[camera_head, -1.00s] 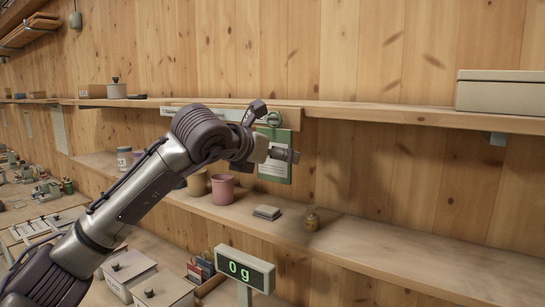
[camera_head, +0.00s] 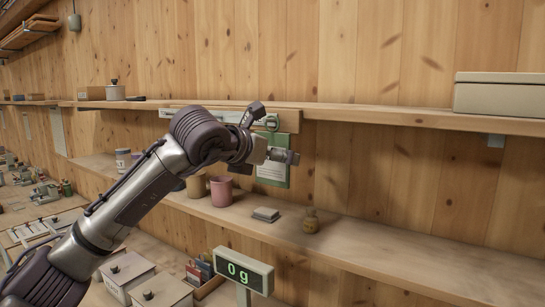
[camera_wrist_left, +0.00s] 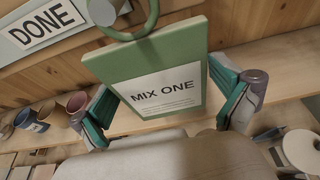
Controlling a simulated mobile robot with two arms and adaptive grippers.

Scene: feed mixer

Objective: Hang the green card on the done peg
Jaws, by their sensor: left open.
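The green card (camera_wrist_left: 157,65), with a white "MIX ONE" label, hangs beneath the upper shelf. It also shows in the head view (camera_head: 273,174), partly hidden by my wrist. Its green ring (camera_wrist_left: 152,12) appears to be around a pale peg (camera_wrist_left: 106,10) beside the "DONE" sign (camera_wrist_left: 42,28); the ring's top is cut off by the frame. My left gripper (camera_wrist_left: 167,103) is open, with one teal-padded finger on each side of the card's lower part. The fingers look apart from its edges. In the head view the gripper (camera_head: 283,155) is in front of the card. My right gripper is out of view.
A pink mug (camera_head: 221,191), a tan mug (camera_head: 196,186), a small grey block (camera_head: 265,214) and a brass weight (camera_head: 310,221) stand on the lower shelf. A display (camera_head: 244,271) reading "0 g" stands in front. The lower shelf is clear to the right.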

